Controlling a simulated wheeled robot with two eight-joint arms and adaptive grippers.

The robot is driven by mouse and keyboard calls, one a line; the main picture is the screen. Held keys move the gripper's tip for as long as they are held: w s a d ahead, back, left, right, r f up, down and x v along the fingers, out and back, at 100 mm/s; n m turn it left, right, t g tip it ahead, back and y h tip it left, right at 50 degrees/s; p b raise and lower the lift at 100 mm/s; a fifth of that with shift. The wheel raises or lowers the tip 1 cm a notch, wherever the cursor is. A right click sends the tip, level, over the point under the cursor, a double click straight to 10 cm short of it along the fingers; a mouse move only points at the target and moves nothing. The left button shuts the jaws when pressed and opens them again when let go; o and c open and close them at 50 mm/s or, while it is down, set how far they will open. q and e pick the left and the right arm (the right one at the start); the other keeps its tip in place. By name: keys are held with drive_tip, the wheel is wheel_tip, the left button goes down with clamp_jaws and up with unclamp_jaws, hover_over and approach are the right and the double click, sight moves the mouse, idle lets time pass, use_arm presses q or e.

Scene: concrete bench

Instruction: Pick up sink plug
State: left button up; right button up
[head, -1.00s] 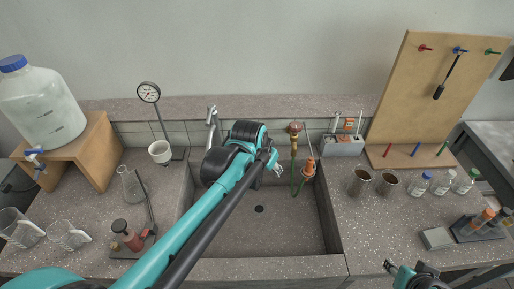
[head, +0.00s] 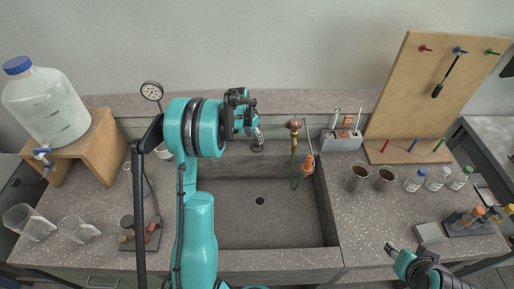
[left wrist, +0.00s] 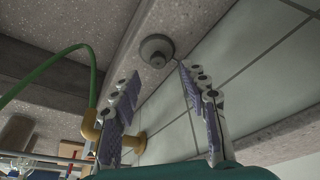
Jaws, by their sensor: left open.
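The sink plug (left wrist: 156,50) appears in the left wrist view as a grey round disc with a raised centre, on a speckled ledge beside the tiles. My left gripper (left wrist: 159,74) is open and empty, its two fingers pointing toward the plug, which shows just beyond and between the tips. In the head view my left gripper (head: 256,138) is at the back edge of the sink (head: 240,225), left of the brass tap; I cannot clearly make out the plug there. My right gripper (head: 391,248) is at the lower right, small and away from the sink.
The brass tap (head: 294,140) with its green hose stands close right of my left gripper. Its hose (left wrist: 55,65) also shows in the left wrist view. The drain hole (head: 260,201) is uncovered. Metal cups (head: 358,178) stand right of the sink; the basin is clear.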

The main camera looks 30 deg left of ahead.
sight(256, 144)
use_arm(q)
drive_tip(key=b+x, duration=0.1)
drive_tip(key=x, duration=0.3)
drive_tip(key=shift+s+b, duration=0.2)
drive_tip(key=shift+b, duration=0.15)
drive_tip(key=shift+w+f, duration=0.2)
drive_tip(key=shift+f, duration=0.25)
drive_tip(key=shift+r, duration=0.1)
drive_tip(key=shift+c, duration=0.8)
clamp_jaws()
